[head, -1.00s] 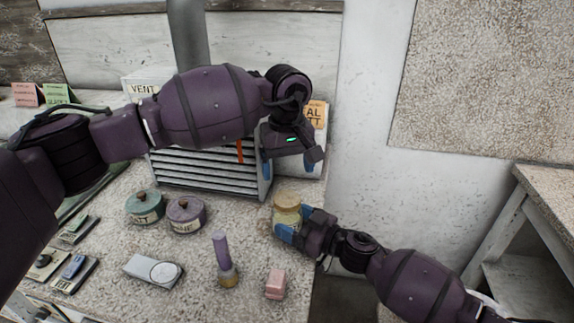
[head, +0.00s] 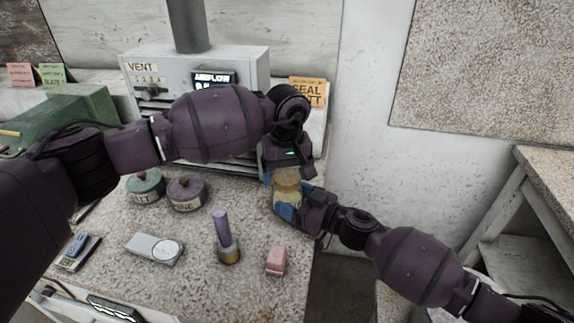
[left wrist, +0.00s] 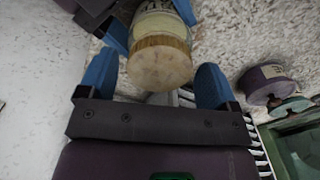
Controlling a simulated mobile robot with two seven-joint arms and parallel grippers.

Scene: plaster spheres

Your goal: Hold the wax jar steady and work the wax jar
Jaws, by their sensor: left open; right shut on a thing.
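The wax jar (head: 288,190) is a pale yellow jar with a wooden-looking lid, upright near the right edge of the speckled counter. My right gripper (head: 287,207) is shut on its body from the right. My left gripper (head: 283,172) is above the jar, pointing down at the lid. In the left wrist view, the jar's round lid (left wrist: 159,62) lies between the blue fingertips of my left gripper (left wrist: 155,85), which are open with gaps on both sides. The right gripper's blue finger (left wrist: 117,37) also shows there, beside the jar body.
A teal pot (head: 146,188) and a purple pot (head: 187,194) stand left of the jar. A vented grey box (head: 200,72) stands behind.

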